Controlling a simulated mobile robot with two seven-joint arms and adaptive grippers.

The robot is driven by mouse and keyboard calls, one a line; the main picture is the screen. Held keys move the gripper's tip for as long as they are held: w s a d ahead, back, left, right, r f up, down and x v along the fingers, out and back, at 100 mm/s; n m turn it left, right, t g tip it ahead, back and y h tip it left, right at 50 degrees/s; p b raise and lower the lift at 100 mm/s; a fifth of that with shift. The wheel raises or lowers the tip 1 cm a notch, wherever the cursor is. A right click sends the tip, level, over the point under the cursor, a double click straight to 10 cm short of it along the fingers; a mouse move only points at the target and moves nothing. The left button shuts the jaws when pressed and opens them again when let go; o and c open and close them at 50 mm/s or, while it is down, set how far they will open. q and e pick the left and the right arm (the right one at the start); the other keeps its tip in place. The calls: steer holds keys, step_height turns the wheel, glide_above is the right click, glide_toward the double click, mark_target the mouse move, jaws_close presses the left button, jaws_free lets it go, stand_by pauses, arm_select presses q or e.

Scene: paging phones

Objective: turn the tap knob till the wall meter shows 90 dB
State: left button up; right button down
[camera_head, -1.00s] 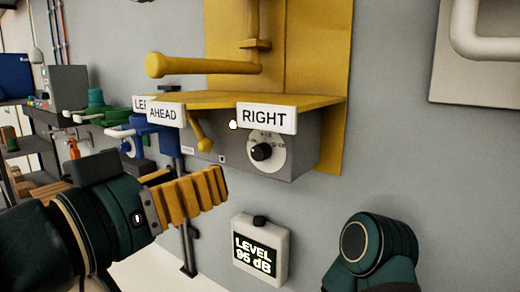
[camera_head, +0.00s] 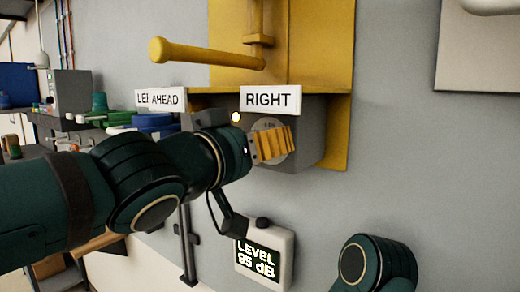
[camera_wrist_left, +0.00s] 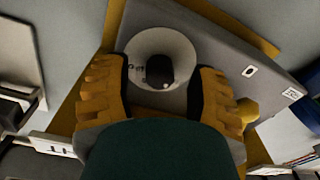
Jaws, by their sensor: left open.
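The tap knob (camera_wrist_left: 160,72) is a small black knob on a round white dial (camera_wrist_left: 137,46). The dial is on the front of a grey box (camera_head: 313,130) fixed to a yellow wall panel. In the head view the yellow fingers of my left gripper (camera_head: 285,145) hide the knob and part of the dial (camera_head: 268,123). In the left wrist view my left gripper (camera_wrist_left: 161,75) is open, one finger on each side of the knob, with gaps showing on both sides. The white wall meter (camera_head: 265,258) reads "LEVEL 95 dB". My right gripper is out of view.
A cluttered bench stands at the left.

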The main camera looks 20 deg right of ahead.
arm_select(q)
steer(key=shift+w+d, duration=0.1)
steer(key=shift+c, duration=0.4)
jaws_close()
steer(key=shift+m, duration=0.3)
steer(key=m, duration=1.1)
steer(key=shift+b, duration=0.4)
steer(key=shift+m, duration=0.3)
